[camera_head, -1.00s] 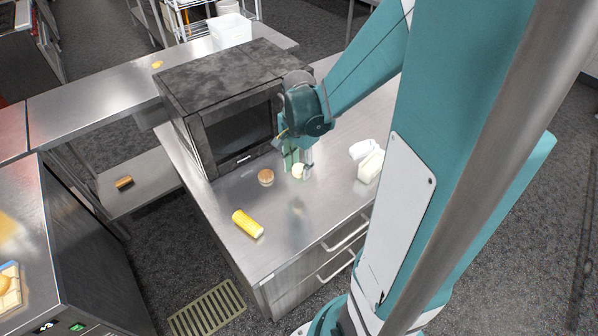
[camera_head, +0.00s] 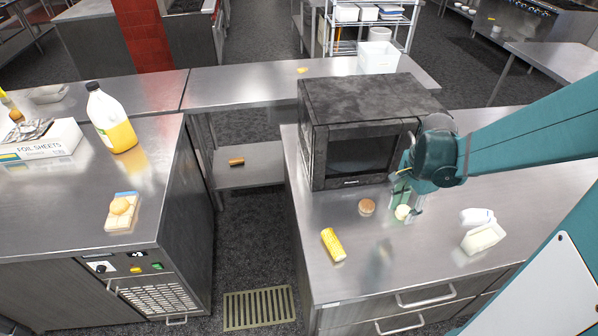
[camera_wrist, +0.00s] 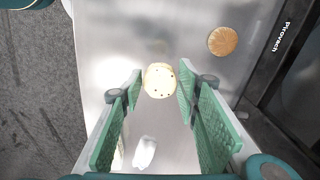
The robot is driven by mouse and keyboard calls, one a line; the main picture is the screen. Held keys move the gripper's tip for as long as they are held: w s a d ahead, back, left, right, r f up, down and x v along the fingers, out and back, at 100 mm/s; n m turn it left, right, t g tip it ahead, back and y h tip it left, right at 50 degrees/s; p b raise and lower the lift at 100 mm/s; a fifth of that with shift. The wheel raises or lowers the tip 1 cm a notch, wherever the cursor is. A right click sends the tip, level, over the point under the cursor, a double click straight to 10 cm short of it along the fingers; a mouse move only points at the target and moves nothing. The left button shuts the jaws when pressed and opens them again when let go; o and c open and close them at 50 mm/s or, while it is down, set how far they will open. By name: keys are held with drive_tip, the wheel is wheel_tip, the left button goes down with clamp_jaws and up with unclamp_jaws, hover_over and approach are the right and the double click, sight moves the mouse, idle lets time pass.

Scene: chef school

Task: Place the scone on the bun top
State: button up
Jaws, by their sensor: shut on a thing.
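The scone (camera_wrist: 159,80), pale with dark specks, is held between the green fingers of my gripper (camera_wrist: 160,92) in the wrist view. In the head view the scone (camera_head: 402,212) shows at the tips of my gripper (camera_head: 404,207), in front of the microwave. Whether it touches the counter is hard to tell. The bun top (camera_head: 366,206), round and brown, lies on the steel counter just left of my gripper. In the wrist view the bun top (camera_wrist: 222,41) lies apart from the scone, at the upper right. Nothing is on it.
The black microwave (camera_head: 355,130) stands close behind my gripper and the bun top. A yellow cylinder (camera_head: 333,244) lies at the counter's front left. A white tub (camera_head: 483,238) and a white bottle (camera_head: 477,216) lie to the right. The counter's front middle is clear.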

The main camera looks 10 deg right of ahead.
sight(403, 207)
drive_tip(key=shift+r, duration=0.1)
wheel_tip(403, 207, up, 20)
drive_tip(key=w+a+r+n+p, duration=0.1)
drive_tip(key=w+a+r+n, duration=0.1)
drive_tip(key=w+a, duration=0.6)
drive_tip(key=w+a+r+n+p, duration=0.1)
drive_tip(key=w+a+r+n, duration=0.1)
drive_tip(key=w+a, duration=0.6)
drive_tip(key=w+a+n+p, duration=0.1)
drive_tip(key=w+a+n, duration=0.1)
drive_tip(key=w+a, duration=0.55)
drive_tip(key=w+a+n, duration=0.2)
drive_tip(key=w+a, duration=0.2)
drive_tip(key=a, duration=0.7)
drive_tip(key=w+a+n+p, duration=0.2)
drive_tip(key=a+n, duration=0.2)
drive_tip(key=a, duration=2.4)
drive_tip(key=s+a+f+n, duration=0.1)
drive_tip(key=s+a, duration=0.2)
drive_tip(key=a, duration=0.7)
drive_tip(key=s+a+f+n+p, duration=0.1)
drive_tip(key=s+a+f+n, duration=0.15)
drive_tip(key=a, duration=0.65)
drive_tip(key=s+a+n, duration=0.1)
drive_tip(key=s+a, duration=0.2)
drive_tip(key=a, duration=0.7)
wheel_tip(403, 207, down, 12)
drive_tip(key=a, duration=0.1)
drive_tip(key=shift+s+r, duration=0.15)
drive_tip(key=shift+r, duration=0.1)
